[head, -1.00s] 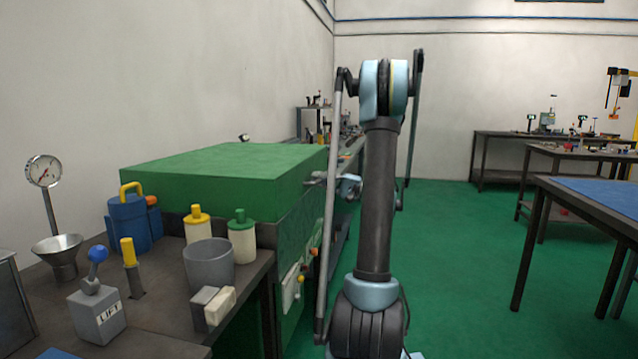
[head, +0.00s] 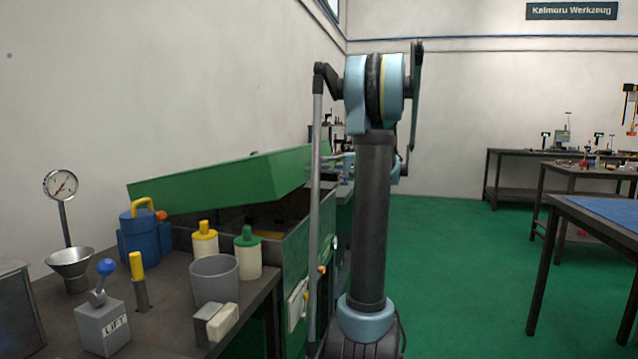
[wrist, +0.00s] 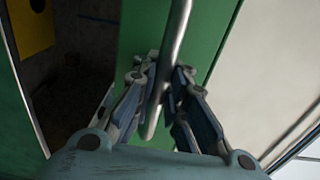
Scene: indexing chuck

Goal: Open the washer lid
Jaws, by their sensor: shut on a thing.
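The washer is a green box with a green lid (head: 225,188) left of my arm in the head view. The lid is raised and tilted, with a dark gap between it and the washer body (head: 297,262). In the wrist view the green lid (wrist: 210,25) fills the middle, with a metal bar handle (wrist: 172,55) on it. My gripper (wrist: 162,95) is shut on this handle, its fingers on both sides of the bar. In the head view my arm mostly hides the gripper. The dark washer interior (wrist: 80,65) shows at the left of the wrist view.
The bench (head: 165,322) at front left holds a lever box marked LIFT (head: 103,325), a grey cup (head: 214,280), a blue can (head: 140,235), two capped bottles and a dial gauge (head: 61,186). Green floor (head: 450,270) is clear at right, before the blue-topped table (head: 605,210).

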